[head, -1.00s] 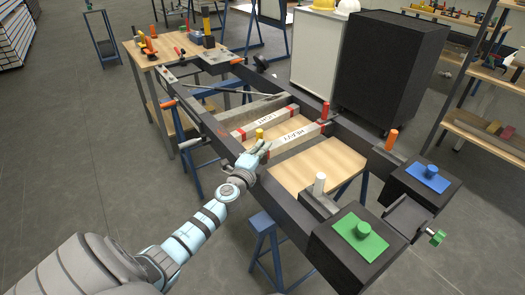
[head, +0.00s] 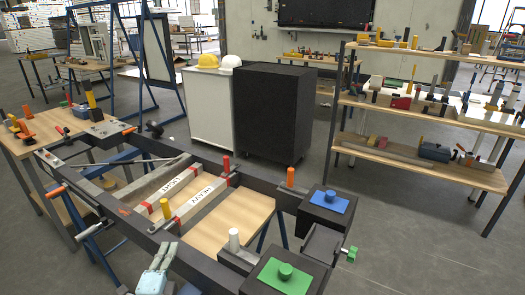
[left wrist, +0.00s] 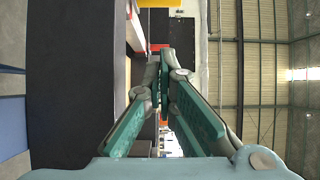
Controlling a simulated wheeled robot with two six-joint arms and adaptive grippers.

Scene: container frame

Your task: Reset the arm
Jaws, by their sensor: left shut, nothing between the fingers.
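My left gripper (head: 165,254) shows at the bottom of the head view, near the front beam of the dark container frame (head: 190,262). In the left wrist view its green-padded fingers (left wrist: 163,88) meet at the tips, shut with nothing between them. Most of my left arm is out of view. The dark frame also fills the left of the wrist view (left wrist: 75,80). I cannot tell whether the gripper touches the frame. My right gripper is not in view.
Bars labelled LIGHT (head: 172,188) and HEAVY (head: 207,196) lie across the frame. A black cabinet (head: 275,115) and a wooden shelf (head: 420,165) stand behind. Floor at right is open.

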